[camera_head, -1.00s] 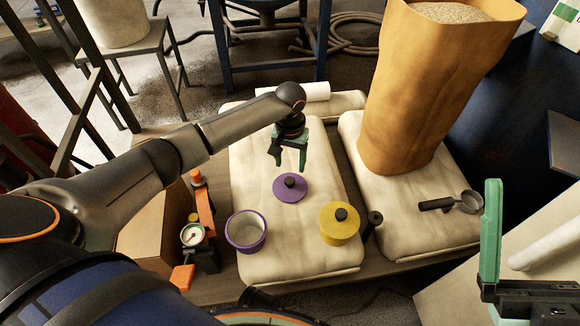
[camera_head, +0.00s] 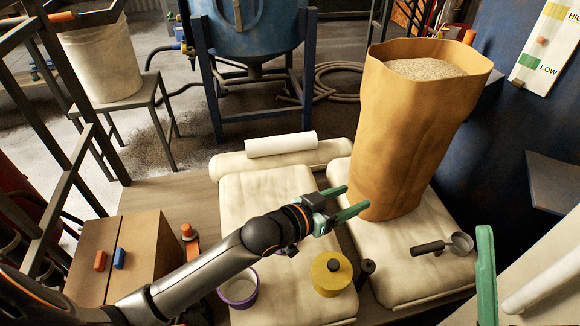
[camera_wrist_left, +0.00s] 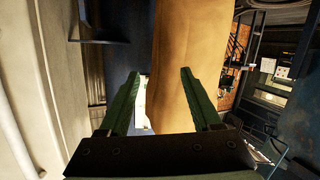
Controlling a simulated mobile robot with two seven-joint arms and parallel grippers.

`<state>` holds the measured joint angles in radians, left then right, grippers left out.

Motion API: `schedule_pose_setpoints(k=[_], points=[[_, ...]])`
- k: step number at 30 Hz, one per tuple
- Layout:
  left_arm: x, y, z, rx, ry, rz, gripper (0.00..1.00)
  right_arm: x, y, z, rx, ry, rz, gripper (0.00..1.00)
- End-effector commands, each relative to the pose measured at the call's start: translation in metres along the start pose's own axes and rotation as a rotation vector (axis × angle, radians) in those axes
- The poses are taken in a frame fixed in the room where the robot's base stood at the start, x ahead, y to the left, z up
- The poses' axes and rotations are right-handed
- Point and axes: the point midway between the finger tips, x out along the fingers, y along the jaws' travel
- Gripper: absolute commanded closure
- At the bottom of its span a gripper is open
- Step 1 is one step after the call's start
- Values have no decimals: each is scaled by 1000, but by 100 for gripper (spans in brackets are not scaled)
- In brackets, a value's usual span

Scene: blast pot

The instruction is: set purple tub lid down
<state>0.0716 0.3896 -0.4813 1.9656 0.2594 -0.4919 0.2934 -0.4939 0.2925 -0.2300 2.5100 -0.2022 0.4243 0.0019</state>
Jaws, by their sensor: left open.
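The purple tub lid (camera_head: 283,252) lies on the pale sack, almost wholly hidden behind my left wrist; only a sliver of purple shows. The open purple tub (camera_head: 239,291) stands on the same sack, to the left of the lid, partly behind my arm. My left gripper (camera_head: 354,200) is open and empty, above the sacks beside the brown paper bag (camera_head: 415,130). In the left wrist view its two green fingers (camera_wrist_left: 158,85) are spread with the bag beyond them. One green finger of my right gripper (camera_head: 486,275) shows at the lower right; its opening cannot be seen.
A yellow tub with a dark knob (camera_head: 331,273) stands right of the purple tub. A metal scoop (camera_head: 445,244) lies on the right sack. A white roll (camera_head: 281,144) lies behind. A cardboard box (camera_head: 125,250) stands at the left.

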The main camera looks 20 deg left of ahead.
Motion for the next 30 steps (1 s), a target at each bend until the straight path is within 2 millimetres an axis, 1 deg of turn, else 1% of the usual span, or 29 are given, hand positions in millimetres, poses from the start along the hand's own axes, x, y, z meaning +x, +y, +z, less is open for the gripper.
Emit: schedule_pose_setpoints(k=[1,2,3,5,6,8,9,12,15,18,20,30], points=[[-16,10,-18,32,104,11,35,0,0,0,1,-1,-1,0],[-27,16,-31,58,171,14,35,0,-1,0,1,-1,-2,0],[-42,23,-49,95,260,15,35,0,-1,0,2,-1,-2,0],[-68,32,-74,154,392,10,35,0,-1,0,2,-1,-3,0],[-88,38,-91,198,479,3,35,0,-1,0,3,-1,-3,0],[-118,48,-114,264,601,-10,35,0,-1,0,3,-1,-4,0],[-138,54,-128,309,676,-21,35,0,-1,0,3,-2,-4,0],[-182,69,-154,412,832,-47,35,0,-1,0,3,-2,-4,0],[-215,81,-171,492,939,-67,35,0,-1,0,3,-2,-4,0],[-233,89,-179,538,998,-77,35,0,-1,0,3,-2,-5,0],[-238,91,-182,551,1015,-79,35,0,-1,0,3,-2,-5,0],[-240,92,-182,554,1020,-79,35,0,-1,0,2,-2,-4,0]])
